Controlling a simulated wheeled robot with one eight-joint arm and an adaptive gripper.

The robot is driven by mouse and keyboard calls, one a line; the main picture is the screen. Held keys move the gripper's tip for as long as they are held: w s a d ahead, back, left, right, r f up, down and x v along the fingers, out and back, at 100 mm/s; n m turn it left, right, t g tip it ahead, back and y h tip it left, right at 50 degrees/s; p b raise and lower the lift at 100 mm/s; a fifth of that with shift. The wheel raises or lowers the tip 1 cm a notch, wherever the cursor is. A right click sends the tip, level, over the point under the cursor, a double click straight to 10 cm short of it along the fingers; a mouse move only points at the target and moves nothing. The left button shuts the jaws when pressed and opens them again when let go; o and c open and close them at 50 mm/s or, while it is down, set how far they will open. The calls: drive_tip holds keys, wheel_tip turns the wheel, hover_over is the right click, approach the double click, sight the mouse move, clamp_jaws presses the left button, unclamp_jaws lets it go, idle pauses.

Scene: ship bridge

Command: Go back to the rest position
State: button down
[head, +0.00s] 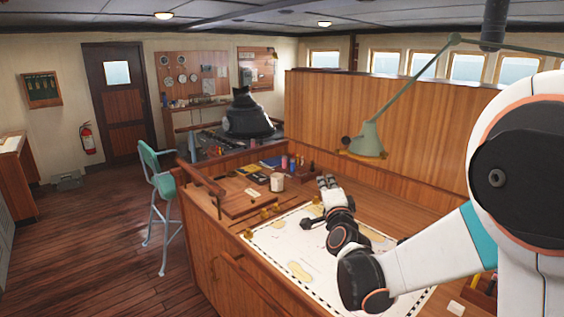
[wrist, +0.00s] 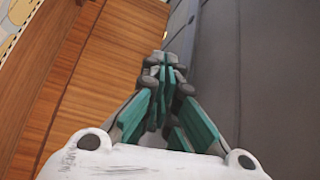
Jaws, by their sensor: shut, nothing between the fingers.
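My gripper (head: 326,184) is stretched out over the far part of the chart table in the head view, past the middle of the chart (head: 290,250). In the wrist view my gripper (wrist: 166,62) has its fingers together, with nothing between them. Behind the fingers the wrist view shows wooden planking (wrist: 95,70) and a dark grey surface (wrist: 225,60). My arm hides part of the chart and the table's right side.
A white mug (head: 277,183), small bottles and books stand at the table's far left. A green lamp (head: 368,140) hangs over the table near my gripper. A wooden partition (head: 400,120) rises behind. A teal chair (head: 157,175) stands left, with open floor (head: 110,240) around it.

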drive_tip(key=s+d+f+n+g+b, duration=0.1)
drive_tip(key=s+f+n+g+b, duration=0.2)
drive_tip(key=s+f, duration=0.4)
drive_tip(key=s+d+f+n+g+b, duration=0.1)
drive_tip(key=s+f+n+g+b, duration=0.3)
drive_tip(key=s, duration=1.4)
drive_tip(key=s+f+n+g+b, duration=0.4)
drive_tip(key=s+f+n, duration=0.4)
drive_tip(key=s, duration=0.5)
wheel_tip(320, 180, down, 2)
drive_tip(key=shift+s+d+f+n+g, duration=0.1)
drive_tip(key=shift+s+d+n+g, duration=0.1)
drive_tip(key=shift+d+n+g, duration=0.2)
